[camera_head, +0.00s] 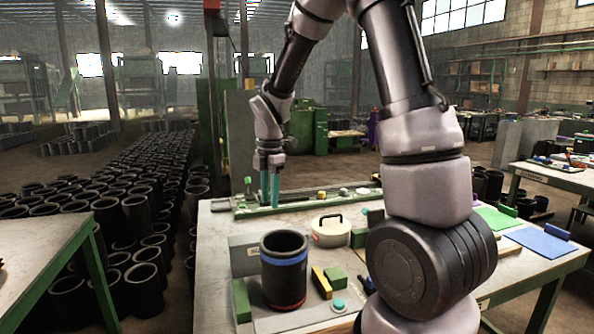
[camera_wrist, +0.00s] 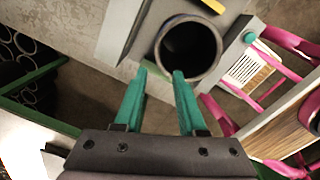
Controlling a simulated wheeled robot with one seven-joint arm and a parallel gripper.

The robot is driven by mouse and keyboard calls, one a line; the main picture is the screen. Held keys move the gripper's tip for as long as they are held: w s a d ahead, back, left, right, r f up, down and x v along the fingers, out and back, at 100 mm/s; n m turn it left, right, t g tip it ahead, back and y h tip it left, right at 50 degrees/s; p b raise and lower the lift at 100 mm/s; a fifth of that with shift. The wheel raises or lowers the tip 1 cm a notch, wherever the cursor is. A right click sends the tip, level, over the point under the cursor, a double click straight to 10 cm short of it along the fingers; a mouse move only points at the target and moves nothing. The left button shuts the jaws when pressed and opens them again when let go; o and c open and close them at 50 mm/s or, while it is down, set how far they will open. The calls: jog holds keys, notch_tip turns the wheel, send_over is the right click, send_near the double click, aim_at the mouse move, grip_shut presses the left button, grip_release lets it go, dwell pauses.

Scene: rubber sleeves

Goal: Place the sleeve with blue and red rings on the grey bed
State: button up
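The black sleeve (camera_head: 284,272) stands upright on the near part of the table. It has a blue ring near its top and a red ring near its base. A grey plate (camera_head: 244,256) shows behind and left of it, and another grey surface (camera_head: 290,322) in front; I cannot tell which is the bed. My gripper (camera_head: 269,203) points down over the back of the table, its teal fingers apart and empty.
A cream round lidded pot (camera_head: 330,236), a yellow bar (camera_head: 321,283) and green blocks (camera_head: 337,277) stand close by. A green rail (camera_head: 310,204) runs along the back. Green (camera_head: 497,218) and blue (camera_head: 540,242) mats lie right. Many black sleeves (camera_head: 75,230) fill the floor left.

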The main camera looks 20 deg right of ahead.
jog(key=s+d+r+m+t+y, duration=0.1)
jog(key=s+d+r+m+t, duration=0.2)
jog(key=s+r+m, duration=0.6)
jog(key=s+d+r+m+t, duration=0.3)
jog(key=s+r+m, duration=0.6)
jog(key=m, duration=0.9)
notch_tip(320, 180, up, 3)
jog(key=shift+s+d+f+t+y, duration=0.15)
jog(key=shift+s+d+t+y, duration=0.2)
jog(key=shift+d, duration=0.75)
jog(key=shift+s, duration=0.1)
